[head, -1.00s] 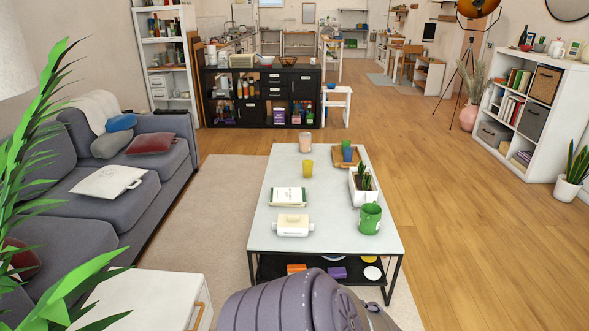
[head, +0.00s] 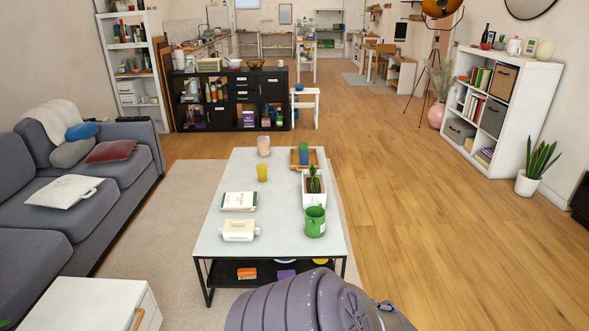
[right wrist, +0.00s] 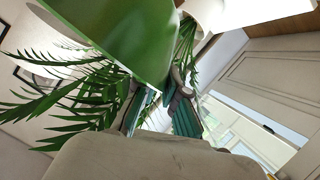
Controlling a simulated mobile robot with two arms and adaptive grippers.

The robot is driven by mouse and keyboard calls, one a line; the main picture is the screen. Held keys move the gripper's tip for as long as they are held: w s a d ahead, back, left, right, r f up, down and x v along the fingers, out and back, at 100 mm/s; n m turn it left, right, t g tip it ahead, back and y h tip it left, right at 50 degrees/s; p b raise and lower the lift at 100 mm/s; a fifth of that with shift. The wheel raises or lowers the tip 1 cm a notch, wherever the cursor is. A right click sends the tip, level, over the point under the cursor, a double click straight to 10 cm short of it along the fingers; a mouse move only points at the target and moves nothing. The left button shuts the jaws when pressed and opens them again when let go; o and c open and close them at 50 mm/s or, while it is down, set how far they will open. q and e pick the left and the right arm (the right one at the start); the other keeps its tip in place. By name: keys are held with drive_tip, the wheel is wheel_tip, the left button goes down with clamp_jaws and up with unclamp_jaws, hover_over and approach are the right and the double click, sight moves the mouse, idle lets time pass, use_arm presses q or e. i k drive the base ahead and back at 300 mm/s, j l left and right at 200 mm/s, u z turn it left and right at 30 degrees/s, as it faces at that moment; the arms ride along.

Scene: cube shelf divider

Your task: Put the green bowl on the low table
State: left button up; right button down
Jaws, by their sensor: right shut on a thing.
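The green bowl (right wrist: 125,35) fills the top of the right wrist view, close to the camera, with its edge at the fingers. My right gripper (right wrist: 158,100) is shut on it, and the bowl hides part of the fingers. The low table (head: 278,205) is in the middle of the head view, with a pale top and a dark lower shelf. The bowl and both grippers are out of the head view; only part of my arm shows at its bottom edge.
A sofa (head: 75,215) stands left; open wooden floor lies right.

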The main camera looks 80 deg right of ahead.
sight(279, 194)
drive_tip(key=l+z, duration=0.1)
drive_tip(key=z, duration=0.8)
drive_tip(key=i+l+z, duration=0.1)
drive_tip(key=z, duration=0.8)
drive_tip(key=i+l, duration=0.2)
drive_tip(key=i, duration=0.3)
drive_tip(key=i+l, duration=0.15)
drive_tip(key=i, duration=0.35)
drive_tip(key=i+l+z, duration=0.1)
drive_tip(key=i, duration=0.4)
drive_tip(key=i+l, duration=0.25)
drive_tip(key=i, duration=0.25)
